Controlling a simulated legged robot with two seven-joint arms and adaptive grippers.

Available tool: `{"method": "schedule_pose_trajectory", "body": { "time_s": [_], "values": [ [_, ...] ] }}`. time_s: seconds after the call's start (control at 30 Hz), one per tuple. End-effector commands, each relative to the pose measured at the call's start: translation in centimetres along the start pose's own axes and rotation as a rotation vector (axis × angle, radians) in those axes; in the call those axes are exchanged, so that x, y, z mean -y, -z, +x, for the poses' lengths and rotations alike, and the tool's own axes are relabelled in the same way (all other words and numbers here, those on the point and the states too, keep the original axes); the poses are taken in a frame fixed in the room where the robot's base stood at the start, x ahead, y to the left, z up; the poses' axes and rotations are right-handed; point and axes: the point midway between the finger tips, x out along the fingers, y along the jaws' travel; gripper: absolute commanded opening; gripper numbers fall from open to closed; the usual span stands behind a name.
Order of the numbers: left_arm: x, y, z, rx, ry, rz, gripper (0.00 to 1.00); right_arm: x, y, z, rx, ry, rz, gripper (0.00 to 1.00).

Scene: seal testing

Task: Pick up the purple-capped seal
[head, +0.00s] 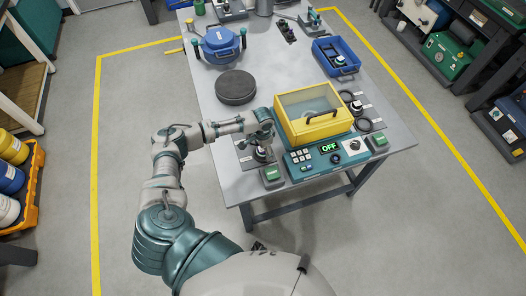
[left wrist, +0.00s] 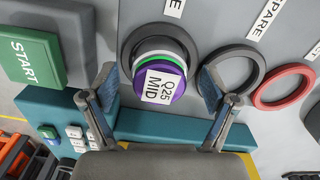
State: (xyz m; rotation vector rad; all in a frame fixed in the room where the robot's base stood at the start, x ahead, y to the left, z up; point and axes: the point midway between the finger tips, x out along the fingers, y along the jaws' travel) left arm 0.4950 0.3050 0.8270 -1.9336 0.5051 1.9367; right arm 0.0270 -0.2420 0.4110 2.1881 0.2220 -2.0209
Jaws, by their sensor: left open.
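The purple-capped seal (left wrist: 160,82) shows in the left wrist view, with a white label reading "Q25 MID" and green and white bands below its cap. It sits in a dark round ring holder (left wrist: 130,48) on the grey surface. My left gripper (left wrist: 159,90) is open, with one finger on each side of the seal and nothing held. In the head view my left gripper (head: 263,137) is low over the table's near left part, and it largely hides the seal there. My right gripper is in neither view.
Beside the seal are an empty dark ring (left wrist: 243,58) and a red ring (left wrist: 286,88). A green START block (left wrist: 30,55) is on the other side. A teal control panel (head: 329,151) reading OFF and a yellow lidded box (head: 311,127) stand right of my gripper. A black disc (head: 235,88) lies behind.

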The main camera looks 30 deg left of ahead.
Motion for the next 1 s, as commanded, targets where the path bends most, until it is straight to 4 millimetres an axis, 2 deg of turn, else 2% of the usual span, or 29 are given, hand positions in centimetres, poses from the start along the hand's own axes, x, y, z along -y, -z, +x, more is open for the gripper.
{"method": "schedule_pose_trajectory", "body": {
  "time_s": [0.03,0.3,0.37,0.57,0.67,1.0],
  "values": [
    [0.0,0.0,0.0,0.000,0.000,0.000,0.84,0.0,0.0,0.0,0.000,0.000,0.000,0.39],
    [0.1,0.0,0.0,0.000,0.000,0.000,0.16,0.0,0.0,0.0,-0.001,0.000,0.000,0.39],
    [0.1,0.0,-0.1,-0.001,0.000,0.000,0.05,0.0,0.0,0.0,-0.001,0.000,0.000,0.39],
    [0.1,0.0,-0.1,-0.001,0.000,0.000,0.05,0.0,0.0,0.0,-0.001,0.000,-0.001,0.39],
    [0.1,0.1,-0.9,-0.004,0.000,-0.001,0.05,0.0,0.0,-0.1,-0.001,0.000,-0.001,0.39],
    [0.1,0.1,-7.7,-0.005,0.001,0.000,0.05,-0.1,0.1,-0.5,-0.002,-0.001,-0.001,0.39]
  ]
}}
